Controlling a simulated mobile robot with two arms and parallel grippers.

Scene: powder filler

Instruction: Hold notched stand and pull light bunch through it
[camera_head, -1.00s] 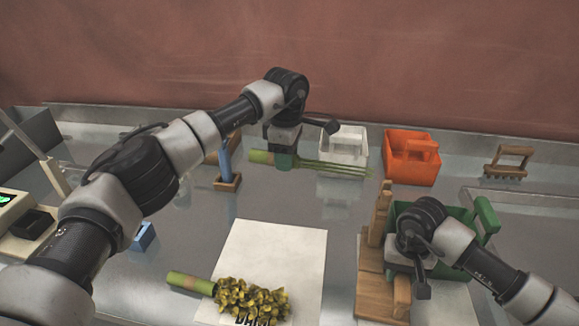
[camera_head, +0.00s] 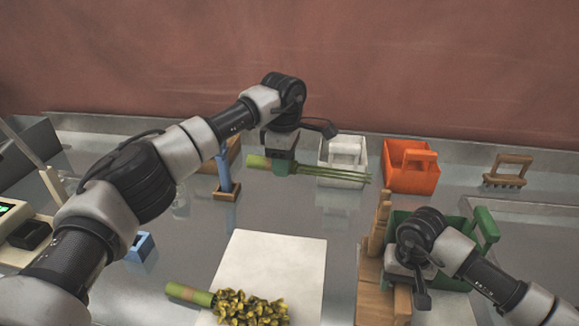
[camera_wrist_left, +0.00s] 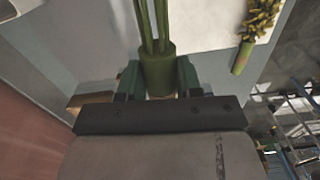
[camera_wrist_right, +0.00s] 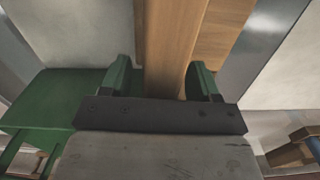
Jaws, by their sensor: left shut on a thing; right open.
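My left gripper (camera_head: 281,167) is shut on the wrapped end of a bunch of thin green stems (camera_head: 335,175), held above the table at the back. In the left wrist view the green sleeve (camera_wrist_left: 158,72) sits between the fingers. A second bunch with yellow-green heads (camera_head: 250,306) lies at the front, partly on a white sheet. A wooden notched stand (camera_head: 371,289) with an upright post (camera_head: 380,222) stands at the right. My right gripper (camera_wrist_right: 162,80) is open, its fingers either side of a wooden bar (camera_wrist_right: 172,45); contact cannot be told.
A white caddy (camera_head: 341,160), an orange caddy (camera_head: 411,176) and a wooden rake-like piece (camera_head: 508,170) stand along the back. A green caddy (camera_head: 486,228) is beside my right gripper. A blue post (camera_head: 225,165) stands on the left. The white sheet (camera_head: 270,258) is mostly clear.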

